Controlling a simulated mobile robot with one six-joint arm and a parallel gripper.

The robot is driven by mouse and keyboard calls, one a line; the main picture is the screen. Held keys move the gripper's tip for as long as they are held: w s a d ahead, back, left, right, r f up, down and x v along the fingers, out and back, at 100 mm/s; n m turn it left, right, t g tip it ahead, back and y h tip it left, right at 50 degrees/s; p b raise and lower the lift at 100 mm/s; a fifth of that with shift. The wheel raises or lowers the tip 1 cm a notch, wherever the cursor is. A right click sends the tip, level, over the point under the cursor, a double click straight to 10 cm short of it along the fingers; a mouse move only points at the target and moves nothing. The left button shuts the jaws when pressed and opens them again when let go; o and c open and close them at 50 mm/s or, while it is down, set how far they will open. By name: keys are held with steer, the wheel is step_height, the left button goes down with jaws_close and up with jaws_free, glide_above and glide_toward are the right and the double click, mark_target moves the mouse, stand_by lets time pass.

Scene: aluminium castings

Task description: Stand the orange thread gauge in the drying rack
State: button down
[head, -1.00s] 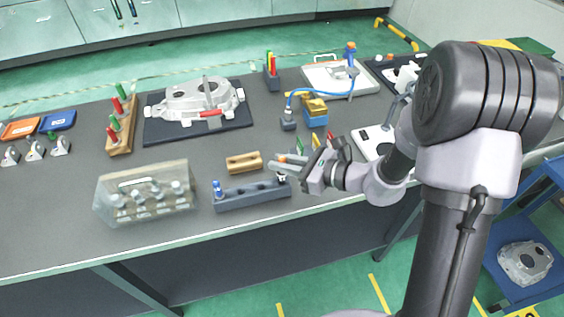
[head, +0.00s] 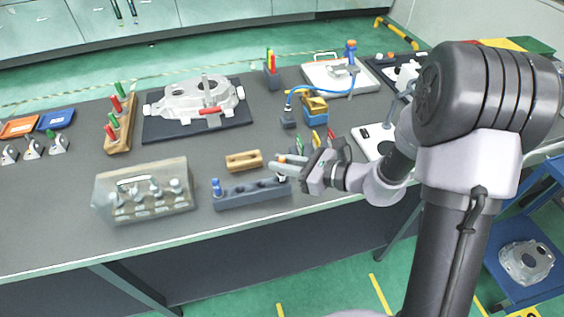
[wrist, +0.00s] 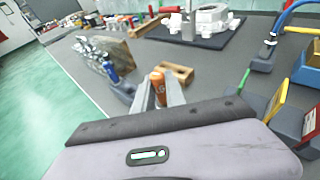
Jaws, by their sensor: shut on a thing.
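The orange thread gauge shows as an orange handle (wrist: 157,86) between my fingers in the wrist view, and as a small orange spot (head: 281,158) in the head view. My gripper (head: 276,163) is shut on it, at the right end of a long blue-grey rack (head: 250,195), which I take as the drying rack. The fingers also show in the wrist view (wrist: 158,92). A blue-handled gauge (head: 216,187) stands at the rack's left end. The orange gauge's lower end is mostly hidden; I cannot tell whether it is in a hole.
A wooden block with holes (head: 244,161) lies just behind the rack. A clear-covered box of metal parts (head: 145,190) stands to the left. A casting (head: 190,101) rests on a dark mat behind. A yellow and blue device (head: 314,110) stands behind my gripper. The bench's front edge is near.

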steer(key=shift+f+b, duration=1.2)
steer(key=shift+f, duration=0.2)
steer(key=c, duration=1.3)
jaws_free()
steer(key=shift+d+r, duration=0.1)
steer(key=p+v, duration=0.5)
steer(key=v, duration=1.2)
steer(key=shift+s, duration=0.15)
